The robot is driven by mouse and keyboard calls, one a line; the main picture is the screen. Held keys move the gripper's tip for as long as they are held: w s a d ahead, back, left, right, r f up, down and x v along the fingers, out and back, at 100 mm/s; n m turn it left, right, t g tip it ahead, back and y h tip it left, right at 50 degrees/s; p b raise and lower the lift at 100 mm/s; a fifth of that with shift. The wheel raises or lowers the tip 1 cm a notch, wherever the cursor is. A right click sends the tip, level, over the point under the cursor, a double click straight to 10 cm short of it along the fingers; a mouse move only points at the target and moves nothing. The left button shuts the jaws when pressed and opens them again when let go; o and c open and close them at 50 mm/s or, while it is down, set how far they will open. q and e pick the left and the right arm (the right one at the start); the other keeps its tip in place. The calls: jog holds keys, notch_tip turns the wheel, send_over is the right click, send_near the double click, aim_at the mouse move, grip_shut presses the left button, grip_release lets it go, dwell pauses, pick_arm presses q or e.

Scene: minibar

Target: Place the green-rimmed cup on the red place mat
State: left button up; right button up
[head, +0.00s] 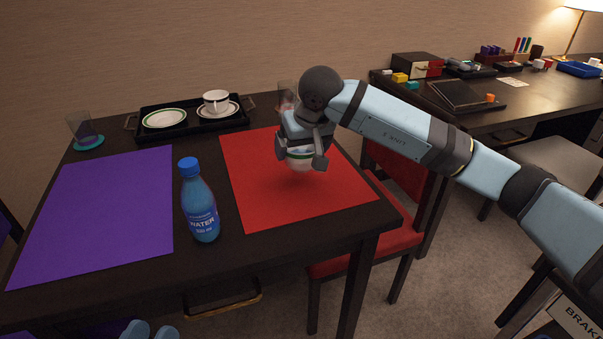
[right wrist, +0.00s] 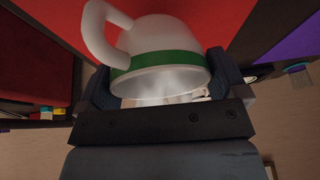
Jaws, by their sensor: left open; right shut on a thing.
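The green-rimmed cup (head: 299,163) is white with a green band. My right gripper (head: 303,150) is shut on it and covers much of it in the head view. The right wrist view shows the cup (right wrist: 152,38) between the fingers, its green band and rim towards the camera and its handle at the left. The cup is over the red place mat (head: 265,195); whether its base touches the mat or hangs just above it, I cannot tell.
A blue water bottle (head: 198,205) stands between the red mat and the purple mat (head: 100,215). A black tray (head: 182,133) with a plate and a cup on a saucer is at the back. Glasses stand at the back left (head: 84,130) and behind my right gripper (head: 287,92).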

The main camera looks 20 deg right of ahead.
aim_at(302, 166)
pick_arm(q)
jog(key=shift+w+d+f+g+b, duration=0.15)
jog(key=shift+f+g+b, duration=0.25)
jog(key=shift+f+b, duration=0.55)
pick_arm(e)
jog(key=shift+f, duration=2.7)
pick_arm(q)
jog(key=shift+f, duration=0.2)
pick_arm(e)
jog(key=o, duration=0.7)
jog(key=shift+f, duration=0.1)
pick_arm(q)
jog(key=shift+f, duration=0.1)
pick_arm(e)
jog(key=shift+o, duration=0.2)
jog(key=shift+r+p, duration=0.3)
jog(key=shift+p, duration=0.05)
pick_arm(q)
jog(key=shift+t, duration=0.8)
jog(key=r+p, duration=0.2)
jog(key=r, duration=0.1)
jog(key=r+p, duration=0.1)
jog(key=shift+s+a+r, duration=0.25)
jog(key=shift+s+r, duration=0.05)
jog(key=shift+r, duration=0.1)
pick_arm(e)
jog(key=v, duration=1.1)
jog(key=shift+s+r, duration=0.25)
